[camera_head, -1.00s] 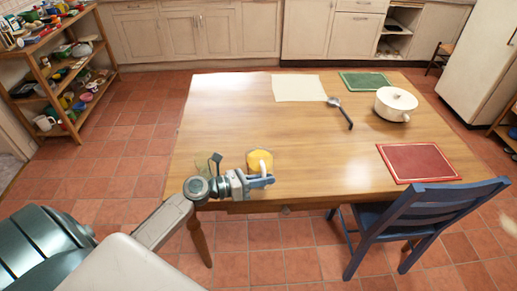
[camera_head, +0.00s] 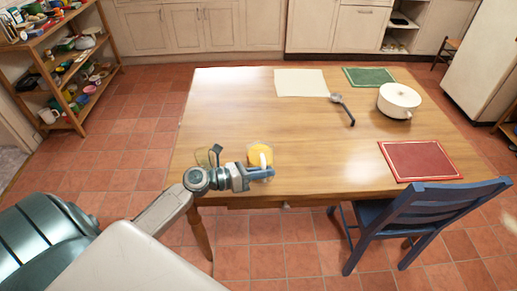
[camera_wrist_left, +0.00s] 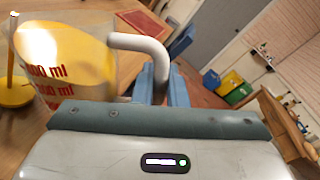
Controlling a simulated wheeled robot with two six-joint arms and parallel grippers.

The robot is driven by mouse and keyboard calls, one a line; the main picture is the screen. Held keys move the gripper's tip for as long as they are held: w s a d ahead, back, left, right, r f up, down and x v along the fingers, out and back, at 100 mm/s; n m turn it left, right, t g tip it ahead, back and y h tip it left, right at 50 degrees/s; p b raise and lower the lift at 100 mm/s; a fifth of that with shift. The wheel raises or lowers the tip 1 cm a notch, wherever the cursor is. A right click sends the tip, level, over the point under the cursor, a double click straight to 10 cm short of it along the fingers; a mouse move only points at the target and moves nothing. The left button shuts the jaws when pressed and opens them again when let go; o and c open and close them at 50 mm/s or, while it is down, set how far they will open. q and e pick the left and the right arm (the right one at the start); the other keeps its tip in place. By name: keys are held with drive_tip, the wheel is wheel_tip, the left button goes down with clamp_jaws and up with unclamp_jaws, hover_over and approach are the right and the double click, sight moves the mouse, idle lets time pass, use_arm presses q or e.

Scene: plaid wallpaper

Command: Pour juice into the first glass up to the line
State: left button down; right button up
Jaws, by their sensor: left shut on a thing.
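My left gripper (camera_head: 262,175) is shut on the white handle (camera_wrist_left: 150,46) of a clear jug (camera_head: 260,154) at the table's front edge. In the left wrist view the jug (camera_wrist_left: 70,85) shows red ml marks and yellow juice (camera_wrist_left: 93,55) with a slanting edge. A thin yellow upright strip over a yellow disc (camera_wrist_left: 14,92) shows at that view's left edge; I cannot tell whether it is a stream of juice. A translucent brownish shape (camera_head: 203,158) shows left of the jug, beside my wrist; I cannot tell what it is. No glass is clearly visible. My right gripper is not in view.
The wooden table (camera_head: 230,110) is mostly bare. A cream mat (camera_head: 300,82), green mat (camera_head: 368,77), ladle (camera_head: 344,108) and white pot (camera_head: 398,98) are toward the back. A red mat (camera_head: 418,160) lies front right. A blue chair (camera_head: 425,218) stands in front.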

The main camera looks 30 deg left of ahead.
use_arm(q)
drive_tip(key=shift+w+r, duration=0.15)
drive_tip(key=shift+w, duration=0.05)
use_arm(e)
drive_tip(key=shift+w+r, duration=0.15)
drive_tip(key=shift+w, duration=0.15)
